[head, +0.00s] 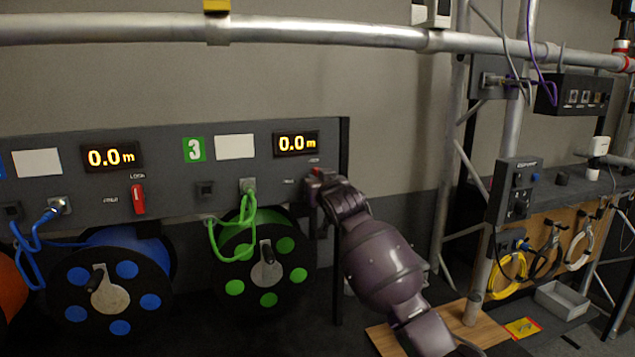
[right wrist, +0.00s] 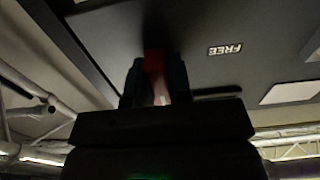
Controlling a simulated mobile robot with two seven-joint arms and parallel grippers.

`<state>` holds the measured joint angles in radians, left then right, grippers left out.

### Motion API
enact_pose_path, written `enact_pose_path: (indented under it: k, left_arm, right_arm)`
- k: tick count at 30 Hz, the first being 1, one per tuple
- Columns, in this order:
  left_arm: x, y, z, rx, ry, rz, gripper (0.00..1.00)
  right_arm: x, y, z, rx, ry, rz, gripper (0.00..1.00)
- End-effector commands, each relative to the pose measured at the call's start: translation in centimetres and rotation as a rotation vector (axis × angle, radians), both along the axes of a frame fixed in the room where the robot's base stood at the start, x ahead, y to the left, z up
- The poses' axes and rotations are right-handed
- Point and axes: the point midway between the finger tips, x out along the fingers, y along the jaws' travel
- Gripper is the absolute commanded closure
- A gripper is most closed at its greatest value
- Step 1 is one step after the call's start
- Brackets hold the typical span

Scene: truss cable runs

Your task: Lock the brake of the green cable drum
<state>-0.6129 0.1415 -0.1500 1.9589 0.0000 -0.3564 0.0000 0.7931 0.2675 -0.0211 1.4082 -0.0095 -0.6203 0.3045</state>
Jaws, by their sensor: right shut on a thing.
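The green cable drum (head: 266,262) hangs under the panel marked 3, with its green cable (head: 232,240) looped from a socket above it. Its red brake lever (head: 316,173) is at the panel's right end, mostly hidden by my right gripper (head: 317,188). In the right wrist view the red lever (right wrist: 154,62) stands between the two dark fingers, which are shut on it. The printed FREE label (right wrist: 225,48) is to one side, apart from the lever. Whether the lever points at LOCK or FREE cannot be told. My left gripper is not in view.
The blue drum (head: 118,285) with its own red brake lever (head: 138,199) is to the left. Both displays read 0.0 m. A truss post (head: 497,200) with a control box (head: 517,190) stands to the right of my arm. A grey tray (head: 563,300) lies farther right.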

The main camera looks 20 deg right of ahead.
Motion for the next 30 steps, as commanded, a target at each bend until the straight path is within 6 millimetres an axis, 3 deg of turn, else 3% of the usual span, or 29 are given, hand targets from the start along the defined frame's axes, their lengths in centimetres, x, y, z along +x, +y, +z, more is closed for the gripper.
enact_pose_path:
  k: [13, 14, 18, 30]
  left_arm:
    - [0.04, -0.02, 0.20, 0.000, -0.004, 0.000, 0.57]
    - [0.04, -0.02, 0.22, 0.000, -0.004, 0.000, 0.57]
    - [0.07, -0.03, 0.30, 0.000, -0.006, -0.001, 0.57]
    - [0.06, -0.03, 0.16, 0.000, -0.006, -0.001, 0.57]
  right_arm:
    - [-0.01, 0.00, 0.03, 0.014, -0.001, 0.001, 1.00]
    - [0.00, 0.00, 0.04, 0.014, -0.001, 0.001, 0.76]
    - [0.00, 0.00, 0.04, 0.013, -0.001, 0.001, 0.55]
    - [-0.49, -0.04, -0.04, 0.011, 0.000, 0.000, 0.55]
